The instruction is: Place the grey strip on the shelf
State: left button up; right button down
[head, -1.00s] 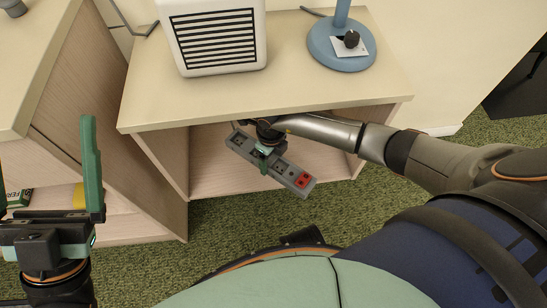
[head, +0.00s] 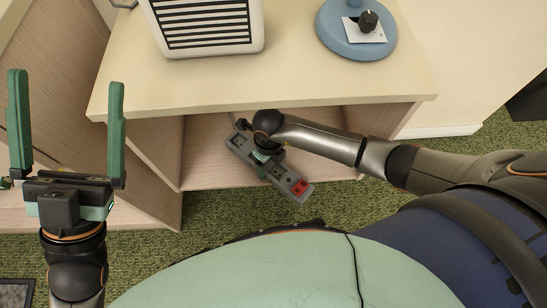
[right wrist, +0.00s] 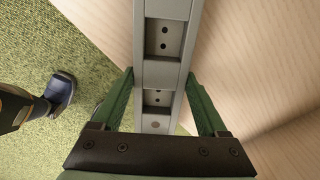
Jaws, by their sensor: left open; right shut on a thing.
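The grey strip (head: 284,178), a power strip with dark sockets and a red switch at one end, is held at the front opening of the low shelf (head: 205,170). In the right wrist view the strip (right wrist: 164,70) runs lengthwise between the green fingers of my right gripper (right wrist: 160,95), with pale wood beyond it. My right gripper also shows in the head view (head: 262,165), shut on the strip's middle. The strip's red end sticks out toward me over the carpet. I cannot tell whether it touches the shelf board. My left gripper (head: 66,125) is open and empty at the left.
The tabletop (head: 280,85) above the shelf carries a white striped box (head: 207,48) and a blue lamp base (head: 335,38). Another wooden unit (head: 60,60) stands at the left. Green carpet (head: 215,215) lies in front.

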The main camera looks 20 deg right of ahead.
aim_at(269, 165)
dwell(0.3)
jog(key=shift+f, duration=0.15)
grip_release()
notch_tip(269, 165, up, 7)
jog(key=p, duration=0.3)
jog(key=shift+f, duration=0.15)
jog(key=shift+r+p, duration=0.3)
jog(key=shift+r, duration=0.3)
